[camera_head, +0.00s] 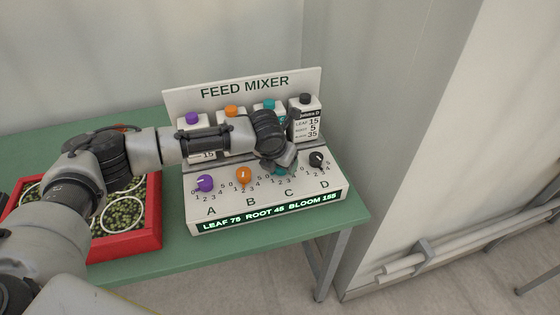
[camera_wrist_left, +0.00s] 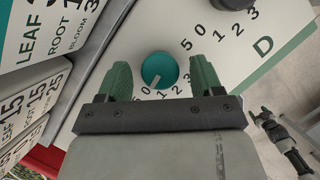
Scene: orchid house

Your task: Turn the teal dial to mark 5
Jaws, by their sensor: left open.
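The teal dial (camera_wrist_left: 159,70) is on the sloped white panel of the feed mixer (camera_head: 312,189). In the wrist view its pale pointer slants to the lower left, toward the low end of its scale near 0 and 1. Higher marks are partly hidden by a finger. My left gripper (camera_wrist_left: 159,63) is open, with one green-grey finger on each side of the dial and gaps visible. In the head view the gripper (camera_head: 284,162) covers most of the dial.
A purple dial (camera_head: 205,183), an orange dial (camera_head: 244,175) and a black dial (camera_head: 317,160) share the panel. Several bottles stand behind. The display (camera_head: 270,212) reads LEAF 75 ROOT 45 BLOOM 155. A red tray (camera_head: 128,247) of potted greens sits left on the green table (camera_head: 275,250).

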